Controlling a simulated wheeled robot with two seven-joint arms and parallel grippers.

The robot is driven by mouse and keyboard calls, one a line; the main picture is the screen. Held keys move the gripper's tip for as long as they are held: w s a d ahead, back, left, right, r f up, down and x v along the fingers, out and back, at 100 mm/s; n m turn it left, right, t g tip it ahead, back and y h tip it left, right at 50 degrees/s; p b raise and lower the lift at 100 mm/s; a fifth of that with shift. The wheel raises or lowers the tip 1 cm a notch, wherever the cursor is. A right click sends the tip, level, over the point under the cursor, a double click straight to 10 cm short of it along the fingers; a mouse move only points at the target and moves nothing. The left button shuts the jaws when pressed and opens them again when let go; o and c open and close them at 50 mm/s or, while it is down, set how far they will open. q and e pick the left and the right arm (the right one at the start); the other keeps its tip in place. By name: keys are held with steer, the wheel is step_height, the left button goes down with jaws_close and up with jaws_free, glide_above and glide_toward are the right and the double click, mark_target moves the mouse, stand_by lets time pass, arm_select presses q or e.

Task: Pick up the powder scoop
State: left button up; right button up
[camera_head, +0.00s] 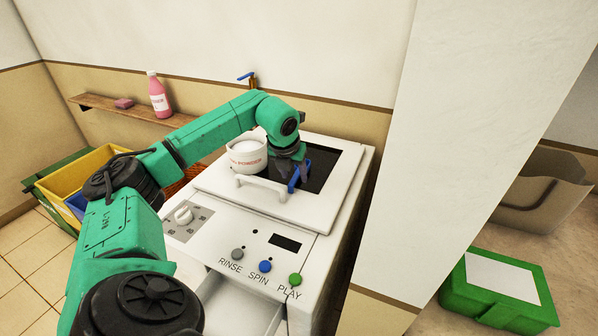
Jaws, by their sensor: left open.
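The powder scoop (246,158) is a white round cup with red lettering, filled with white powder. It stands upright on the lid of the white washing machine (215,180), left of the dark window. My left gripper (299,178) has blue fingers and points down over the window, just right of the scoop. It is open, and I see nothing held in it. The wrist hides part of the space between cup and fingers, so I cannot tell whether it touches the scoop or its handle. My right gripper is out of view.
A white lid handle (274,188) stands up at the lid's front edge. A knob (184,214) and several buttons sit on the front panel. A wall shelf (120,112) holds a pink bottle (158,95). A white pillar (450,150) rises at right, near a green box (497,290).

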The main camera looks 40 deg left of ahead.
mark_target(294, 179)
arm_select(q)
steer(key=shift+w+a+f, duration=0.15)
steer(key=shift+w+f, duration=0.1)
steer(key=shift+f, duration=0.2)
jaws_close()
steer(key=shift+r, duration=0.1)
steer(key=shift+r, duration=0.25)
step_height(294, 179, up, 19)
steer(key=p, duration=0.2)
steer(key=shift+r+p, duration=0.2)
steer(key=shift+p, duration=0.15)
